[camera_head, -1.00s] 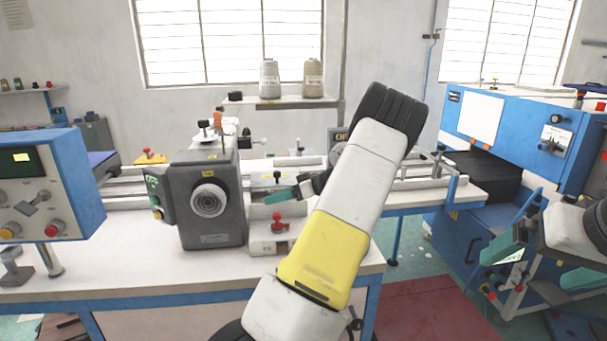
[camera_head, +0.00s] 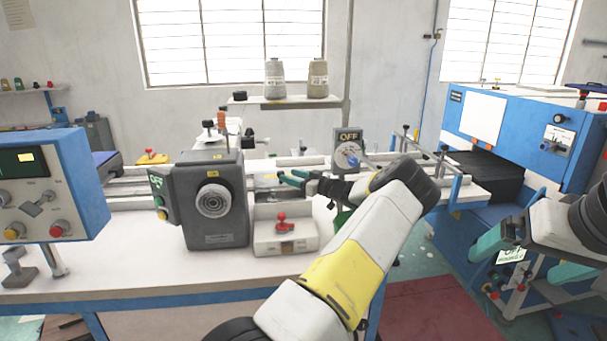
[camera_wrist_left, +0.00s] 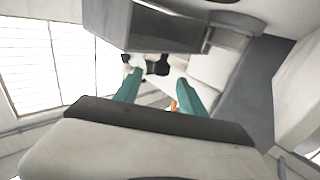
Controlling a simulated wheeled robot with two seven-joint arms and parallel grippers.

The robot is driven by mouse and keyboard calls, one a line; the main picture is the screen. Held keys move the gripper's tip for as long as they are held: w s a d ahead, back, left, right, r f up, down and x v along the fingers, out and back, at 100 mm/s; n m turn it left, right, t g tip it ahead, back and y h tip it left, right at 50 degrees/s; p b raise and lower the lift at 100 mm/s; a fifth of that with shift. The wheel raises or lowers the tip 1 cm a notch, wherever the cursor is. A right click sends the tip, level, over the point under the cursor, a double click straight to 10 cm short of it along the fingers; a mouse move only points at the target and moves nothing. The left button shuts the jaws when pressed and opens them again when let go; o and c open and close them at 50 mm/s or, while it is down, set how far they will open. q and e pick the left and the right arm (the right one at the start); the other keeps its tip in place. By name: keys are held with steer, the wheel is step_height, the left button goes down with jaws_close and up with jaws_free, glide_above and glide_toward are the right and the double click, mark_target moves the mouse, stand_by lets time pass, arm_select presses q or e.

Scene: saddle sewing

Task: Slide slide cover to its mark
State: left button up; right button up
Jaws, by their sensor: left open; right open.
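A pale block with a red knob (camera_head: 284,232) sits on the bench just right of the dark grey machine head (camera_head: 212,203). It may be the slide cover, but I cannot tell for sure, and no mark is clear. My left gripper (camera_head: 281,178) is open and empty behind and above this block, its teal fingers pointing left toward the machine head. In the left wrist view the open fingers (camera_wrist_left: 157,92) have a grey box-like part (camera_wrist_left: 165,30) beyond them, with small black and orange parts between. My right gripper (camera_head: 505,262) is open at the right, away from the bench.
A switch box marked OFF (camera_head: 347,150) stands behind my left forearm. Thread cones (camera_head: 275,78) stand on a rear shelf. A blue control box (camera_head: 45,188) is at left, a large blue machine (camera_head: 520,130) at right. The bench front (camera_head: 150,268) is clear.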

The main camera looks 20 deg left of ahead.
arm_select(q)
steer(key=shift+x, duration=2.75)
jaws_close()
